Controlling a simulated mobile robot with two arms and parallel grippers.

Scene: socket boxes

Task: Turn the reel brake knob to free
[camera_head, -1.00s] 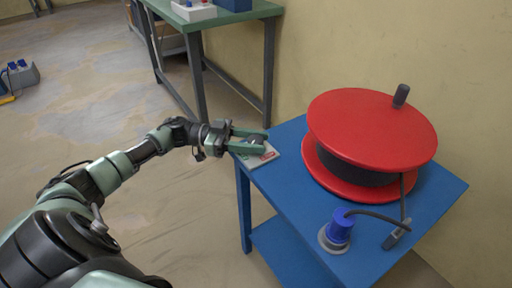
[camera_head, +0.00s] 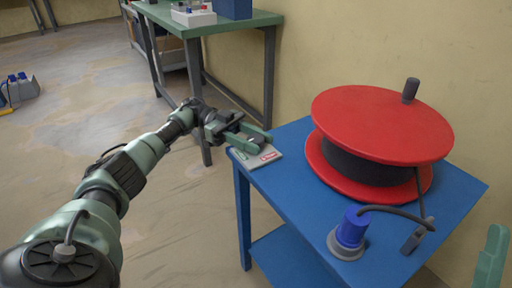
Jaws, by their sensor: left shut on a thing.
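The reel brake plate (camera_head: 266,158) is a pale plate with a red and a green mark, on the near left corner of the blue table. My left gripper (camera_head: 254,138) is over this plate, its green fingers pointing right and slightly towards the viewer. It is shut on the dark brake knob (camera_head: 241,138), which is mostly hidden between the fingers. The red cable reel (camera_head: 380,122), with a dark drum and an upright dark handle, stands to the right. A green finger of my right gripper (camera_head: 492,258) shows at the lower right edge; the rest is out of frame.
The blue table (camera_head: 300,215) also bears a blue plug (camera_head: 352,228) on a grey base and a dark cable end (camera_head: 415,240). A green-topped bench (camera_head: 225,26) with boxes stands behind. A grey box with blue sockets (camera_head: 22,88) is on the floor at far left.

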